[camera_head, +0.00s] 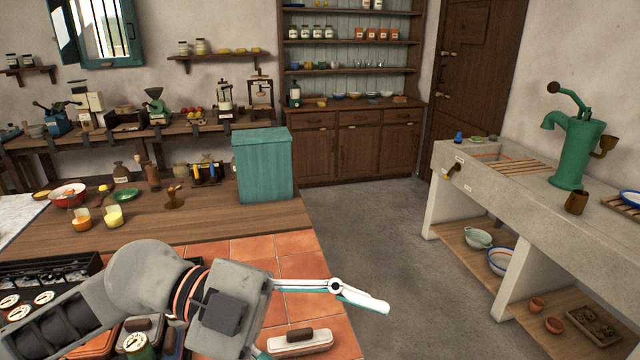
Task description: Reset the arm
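My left arm comes in from the lower left. Its grey wrist ends in a gripper (372,301) with pale and teal finger links pointing right, past the edge of the tiled counter and over the floor. Nothing shows at the visible fingertip. I cannot make out both fingers clearly, so its opening is unclear. My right arm and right gripper are not in view.
Below the wrist, a white lidded dish (301,342) sits on the terracotta tiles (290,262). A teal box (263,168) stands behind on the wooden counter (225,222). A stone sink (460,200) with a green pump (578,150) is right. The floor (385,235) between is clear.

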